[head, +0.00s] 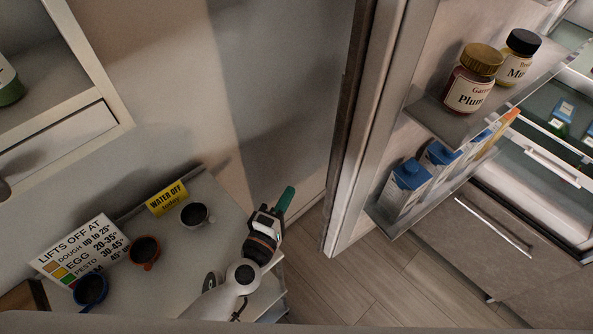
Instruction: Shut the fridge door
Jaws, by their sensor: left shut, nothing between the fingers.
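The fridge door (345,190) stands open in the middle of the head view, with its inner side facing right. Its shelves hold two jars, a plum jar (470,88) and a second jar with a black lid (516,58), and several blue-topped cartons (408,185) below. The fridge interior (545,160) shows at the right edge. My left gripper (285,200) is shut and empty, above the table's right edge and left of the door's lower end, apart from it in the picture. My right gripper is not in view.
A grey table (185,260) at lower left holds cups (145,250), a yellow sign (166,198) and a white sign board (85,250). A shelf unit (60,130) stands at upper left. Wooden floor (350,285) is clear below the door.

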